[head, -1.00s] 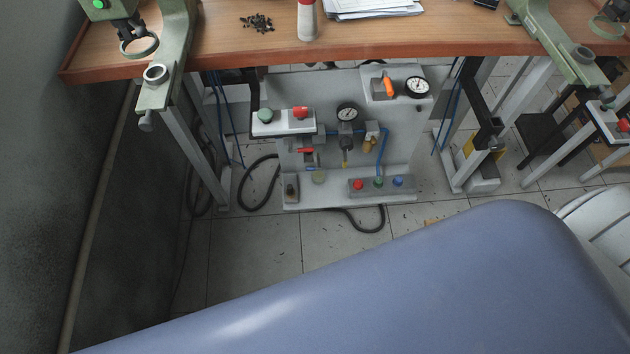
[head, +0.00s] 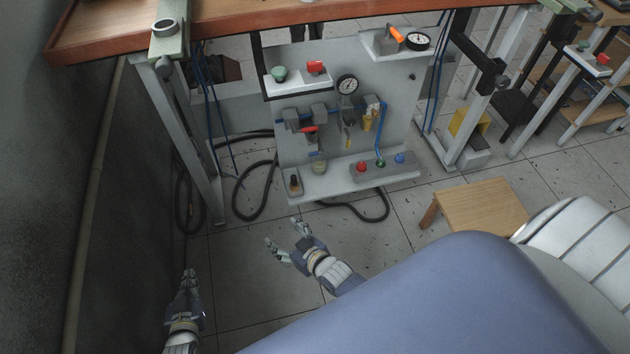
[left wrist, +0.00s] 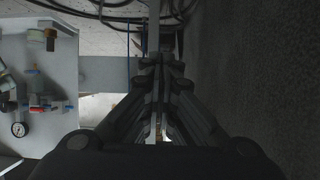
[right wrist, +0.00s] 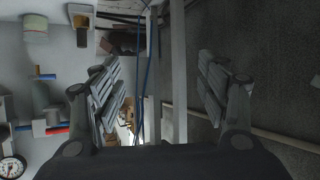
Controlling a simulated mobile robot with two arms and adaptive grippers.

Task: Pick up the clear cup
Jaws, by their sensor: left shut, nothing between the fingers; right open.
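The clear cup (head: 319,167) is small, pale and yellowish, and stands on the lower ledge of the grey pneumatic panel, left of the coloured buttons. It also shows at the upper left of the left wrist view (left wrist: 36,36) and the right wrist view (right wrist: 35,29). My left gripper (head: 190,276) is shut and empty, low at the left near the dark wall, well away from the cup. My right gripper (head: 283,235) is open and empty, in front of and below the cup, apart from it.
Regulators and a gauge (head: 347,85) hang above. Table legs (head: 181,130) flank the panel. A wooden stool (head: 482,207) stands right.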

